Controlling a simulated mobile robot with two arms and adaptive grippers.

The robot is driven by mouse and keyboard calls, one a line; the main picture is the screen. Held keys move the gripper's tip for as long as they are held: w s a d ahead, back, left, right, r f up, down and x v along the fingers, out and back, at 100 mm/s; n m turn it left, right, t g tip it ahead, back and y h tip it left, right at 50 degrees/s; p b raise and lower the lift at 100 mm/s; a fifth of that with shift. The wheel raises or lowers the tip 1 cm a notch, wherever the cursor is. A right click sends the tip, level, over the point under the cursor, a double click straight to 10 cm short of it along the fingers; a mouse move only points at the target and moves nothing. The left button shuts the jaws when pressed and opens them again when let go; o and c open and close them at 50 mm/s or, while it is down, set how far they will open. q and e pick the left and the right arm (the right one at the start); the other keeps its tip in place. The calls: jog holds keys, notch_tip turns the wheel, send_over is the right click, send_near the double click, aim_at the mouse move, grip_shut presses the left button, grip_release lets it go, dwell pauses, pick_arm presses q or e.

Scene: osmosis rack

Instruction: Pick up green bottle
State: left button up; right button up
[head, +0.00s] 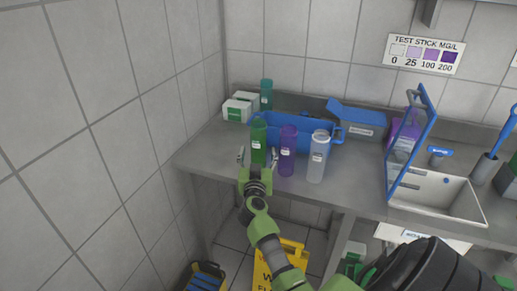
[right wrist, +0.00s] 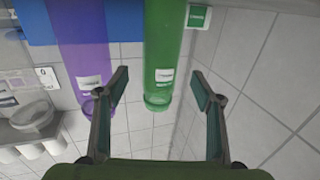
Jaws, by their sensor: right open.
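The green bottle (head: 258,136) stands upright near the front edge of the steel counter, left of a purple bottle (head: 288,140). My right gripper (head: 257,158) is in front of it, open, with one finger toward each side of the bottle. In the right wrist view the green bottle (right wrist: 164,52) shows between the two spread fingers (right wrist: 160,82), with a visible gap on each side. The purple bottle (right wrist: 84,45) shows left of the left finger there. My left gripper is not in view.
A white bottle (head: 318,158) stands right of the purple one. Behind are a blue bin (head: 300,131), a darker green bottle (head: 266,96) and a white-green box (head: 239,107). A blue-framed panel (head: 411,145) and sink (head: 436,193) lie right. A tiled wall (head: 160,120) is close left.

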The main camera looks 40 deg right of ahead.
aim_at(258, 146)
jog(key=shift+r+b+x, duration=0.2)
jog(key=shift+b+x, duration=0.35)
jog(key=shift+x, duration=2.5)
jog(key=shift+a+r, duration=0.1)
jog(key=c, duration=1.2)
